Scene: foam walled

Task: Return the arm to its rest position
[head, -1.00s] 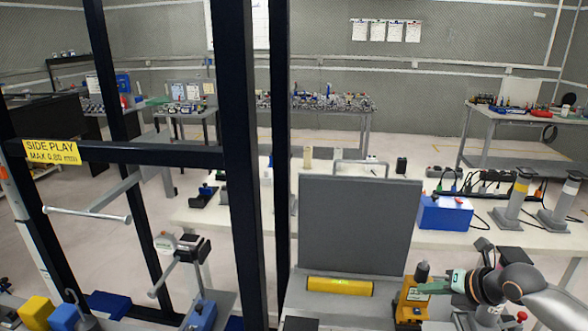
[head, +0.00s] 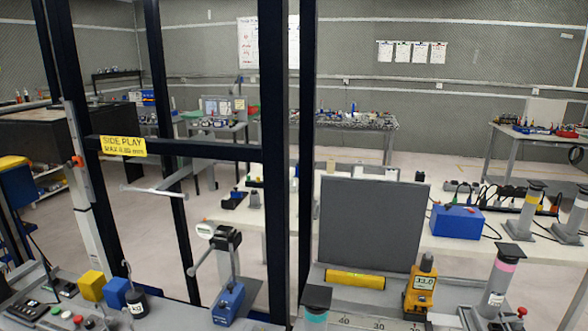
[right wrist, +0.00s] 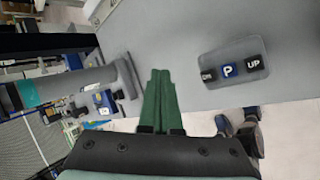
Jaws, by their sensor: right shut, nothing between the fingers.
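My right gripper (right wrist: 160,75) shows in the right wrist view, with its two green fingers pressed together and nothing between them. Its fingers lie over a grey surface, with a button pad marked P and UP (right wrist: 232,68) to their right. A grey post with a teal band (right wrist: 70,85) lies across the left of that view, apart from the fingers. Neither arm shows in the head view. My left gripper is in no view.
In the head view a black frame (head: 272,150) with a yellow side-play label (head: 123,146) stands in front. A grey panel (head: 372,225), a yellow bar (head: 355,278), a yellow gauge (head: 424,283) and a pink-banded post (head: 502,272) stand at the right.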

